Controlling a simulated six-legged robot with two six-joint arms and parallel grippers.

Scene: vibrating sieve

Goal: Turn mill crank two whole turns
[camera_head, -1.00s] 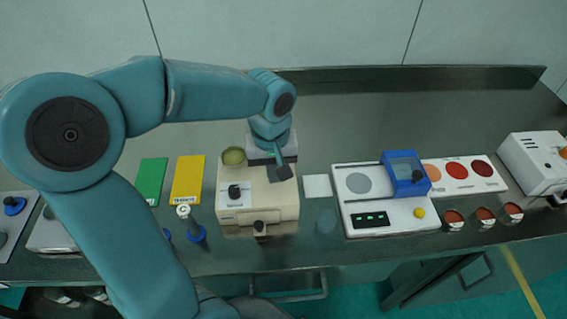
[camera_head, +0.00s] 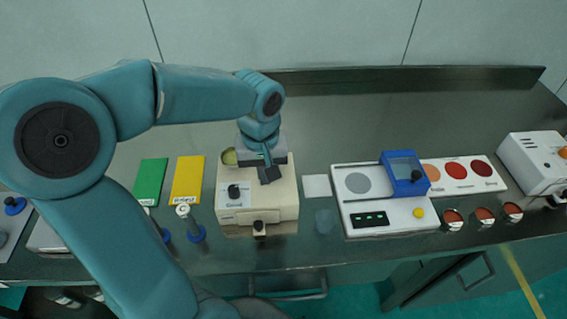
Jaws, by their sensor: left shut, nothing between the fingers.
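The mill is a beige box (camera_head: 285,207) in the middle of the bench, with a greenish round cup (camera_head: 229,157) at its back left. A black knob (camera_head: 234,191) stands on a white label on its top, and another dark knob (camera_head: 259,229) is at its front. I cannot clearly make out the crank arm; my gripper hides part of the mill's top. My left gripper (camera_head: 269,176) is shut and empty, pointing down over the right back part of the mill's top. Whether it touches the mill is unclear. My right gripper is not in view.
Green (camera_head: 150,180) and yellow (camera_head: 187,178) cards and a blue-based tool (camera_head: 195,232) lie left of the mill. A white pad (camera_head: 316,186), a clear cup (camera_head: 325,221) and a white device with a blue box (camera_head: 405,174) are at the right. The bench behind is clear.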

